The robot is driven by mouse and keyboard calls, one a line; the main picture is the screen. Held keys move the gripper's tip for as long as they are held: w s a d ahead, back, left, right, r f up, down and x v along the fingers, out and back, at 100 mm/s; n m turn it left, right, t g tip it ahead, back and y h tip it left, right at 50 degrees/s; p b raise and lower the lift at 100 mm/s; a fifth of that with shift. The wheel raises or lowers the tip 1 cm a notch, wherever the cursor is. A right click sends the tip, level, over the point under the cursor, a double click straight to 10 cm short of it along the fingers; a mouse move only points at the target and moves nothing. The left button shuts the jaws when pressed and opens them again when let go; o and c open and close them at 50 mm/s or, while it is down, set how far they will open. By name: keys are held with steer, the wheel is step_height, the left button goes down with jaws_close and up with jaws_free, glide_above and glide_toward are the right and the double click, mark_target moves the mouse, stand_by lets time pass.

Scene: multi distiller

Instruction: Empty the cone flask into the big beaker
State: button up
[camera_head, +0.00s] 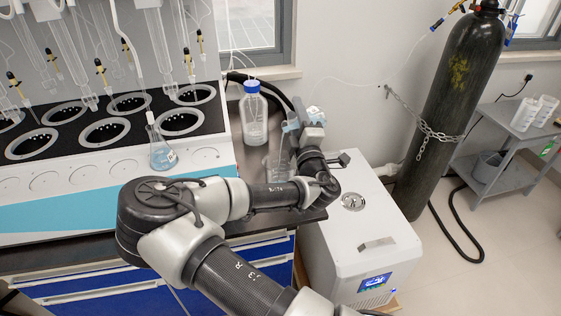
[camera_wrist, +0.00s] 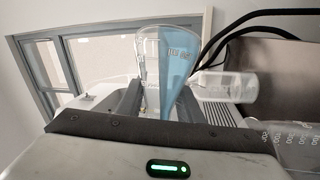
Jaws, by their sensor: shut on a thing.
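My gripper (camera_wrist: 160,106) is shut on a clear cone flask (camera_wrist: 178,55) with blue liquid. In the wrist view, the flask's wide end points away from the fingers and its mouth is hidden behind my gripper. The picture is turned: the bottle there lies sideways, and the blue liquid rests along the flask's right side, so the flask is strongly tilted. In the head view, my gripper (camera_head: 303,121) is above the back right of the bench, with some blue of the flask showing. The clear big beaker (camera_head: 281,163) stands below it, partly behind my arm. Graduated glass, likely the beaker (camera_wrist: 292,145), shows lower right in the wrist view.
A blue-capped bottle (camera_head: 254,115) stands close left of my gripper. Another flask with blue liquid (camera_head: 162,153) stands on the distiller (camera_head: 75,178). A white floor unit (camera_head: 365,238) and a chained gas cylinder (camera_head: 455,95) are to the right.

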steer(key=shift+s+a+r+n+t+y+b, duration=0.15)
steer(key=shift+r+n+t+y+b, duration=0.15)
steer(key=shift+n+b, duration=0.45)
steer(key=shift+a+r+n+t+y+b, duration=0.2)
steer(key=shift+r+n+y+b, duration=0.15)
steer(key=shift+n+b, duration=0.4)
stand_by(1.2)
steer(key=shift+s+a+f+n+y+b, duration=0.15)
steer(key=shift+f+n+y+b, duration=0.15)
steer(key=shift+n+b, duration=0.75)
stand_by(0.9)
